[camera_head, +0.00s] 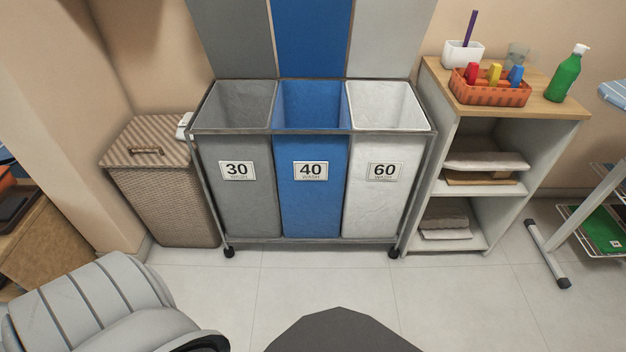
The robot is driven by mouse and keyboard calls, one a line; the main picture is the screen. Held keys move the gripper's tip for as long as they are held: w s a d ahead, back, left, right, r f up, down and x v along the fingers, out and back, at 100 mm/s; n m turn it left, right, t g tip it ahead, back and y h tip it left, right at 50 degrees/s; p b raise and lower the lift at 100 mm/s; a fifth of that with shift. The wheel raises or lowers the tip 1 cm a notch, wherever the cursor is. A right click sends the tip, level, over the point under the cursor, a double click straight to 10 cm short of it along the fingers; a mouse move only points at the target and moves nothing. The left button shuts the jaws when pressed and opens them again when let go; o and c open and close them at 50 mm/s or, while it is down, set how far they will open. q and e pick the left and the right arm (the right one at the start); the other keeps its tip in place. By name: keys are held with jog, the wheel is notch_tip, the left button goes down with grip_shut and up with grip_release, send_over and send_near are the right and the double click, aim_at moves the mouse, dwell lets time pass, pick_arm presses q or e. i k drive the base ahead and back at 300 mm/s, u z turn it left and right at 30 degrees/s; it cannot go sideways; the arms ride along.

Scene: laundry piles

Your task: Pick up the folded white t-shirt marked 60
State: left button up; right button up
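No t-shirt that I can make out as marked 60 shows in the head view. The label 60 (385,171) is on the front of the white bin (375,215) of a three-bin sorter. Folded light cloths (487,160) lie on the upper shelf of the cabinet at the right, and a folded grey-brown cloth (445,220) lies on the lower shelf over a white one. No mark on these cloths can be read. Neither of my grippers is in view.
The sorter also has a grey bin 30 (235,215) and a blue bin 40 (309,215). A lidded wicker hamper (165,205) stands left of it. An orange basket (490,92) and a green bottle (566,75) stand on the cabinet (540,103). The tiled floor (440,300) is clear in front.

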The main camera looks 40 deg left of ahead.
aim_at(179, 135)
jog(key=u, duration=0.4)
jog(key=k, duration=0.6)
jog(key=z, duration=0.4)
jog(key=i, duration=0.4)
jog(key=u, duration=1.8)
jog(key=i, duration=0.55)
jog(key=z, duration=0.2)
